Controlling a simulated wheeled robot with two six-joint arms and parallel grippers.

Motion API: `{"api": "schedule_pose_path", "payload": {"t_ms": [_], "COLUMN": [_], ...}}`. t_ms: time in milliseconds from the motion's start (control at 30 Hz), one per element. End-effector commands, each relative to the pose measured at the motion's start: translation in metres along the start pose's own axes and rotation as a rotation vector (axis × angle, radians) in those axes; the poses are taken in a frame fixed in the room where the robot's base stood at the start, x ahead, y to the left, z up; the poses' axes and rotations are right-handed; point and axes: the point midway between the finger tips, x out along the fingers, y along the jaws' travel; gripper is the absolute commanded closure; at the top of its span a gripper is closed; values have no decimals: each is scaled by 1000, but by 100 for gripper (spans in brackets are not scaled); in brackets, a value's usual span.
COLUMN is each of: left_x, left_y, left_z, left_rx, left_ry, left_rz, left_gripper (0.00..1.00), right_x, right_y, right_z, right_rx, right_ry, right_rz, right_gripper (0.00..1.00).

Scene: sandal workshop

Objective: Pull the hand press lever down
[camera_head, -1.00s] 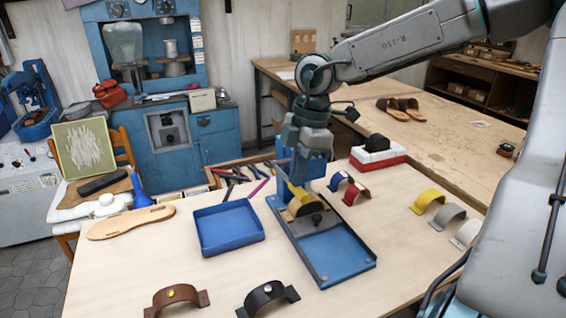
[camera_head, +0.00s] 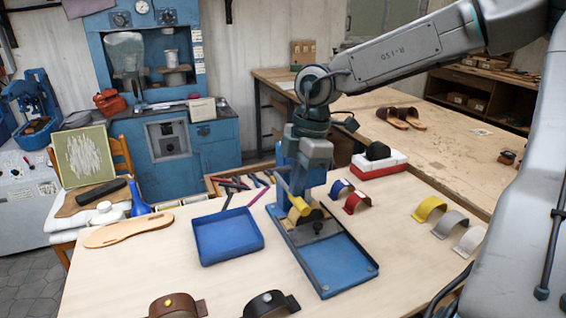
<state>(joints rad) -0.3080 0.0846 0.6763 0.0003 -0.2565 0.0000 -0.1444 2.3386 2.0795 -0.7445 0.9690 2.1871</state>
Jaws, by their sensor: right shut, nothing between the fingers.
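The hand press has a blue tray-like base (camera_head: 335,265) on the near table, with a blue upright at its back end. A small yellow piece (camera_head: 298,207) shows at the upright, above a dark round part. My right gripper (camera_head: 297,188) points down at the upright from above and overlaps it in this view. It is shut with nothing between its fingers. The gripper and wrist cover the upper part of the press, so I cannot make out the whole lever or whether the fingers touch it. My left gripper is out of view.
A blue tray (camera_head: 229,238) stands just left of the press. Brown and black straps (camera_head: 270,304) lie in front; red and blue straps lie right of the upright. Yellow, grey and white straps line the right side. A red-and-white block (camera_head: 379,163) stands behind.

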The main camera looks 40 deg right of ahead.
Motion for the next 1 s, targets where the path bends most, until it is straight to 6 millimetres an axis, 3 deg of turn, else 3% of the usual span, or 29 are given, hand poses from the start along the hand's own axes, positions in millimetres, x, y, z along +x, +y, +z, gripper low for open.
{"api": "schedule_pose_path", "payload": {"t_ms": [100, 1000], "left_x": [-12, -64], "left_y": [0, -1], "left_z": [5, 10], "left_rx": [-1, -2], "left_ry": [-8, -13], "left_rz": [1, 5], "left_gripper": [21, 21], "right_x": [-20, -116], "right_y": [5, 31], "right_z": [-4, -24], "right_rx": [1, 0], "right_ry": [-3, -2], "right_rz": [3, 2], "right_gripper": [100, 100]}}
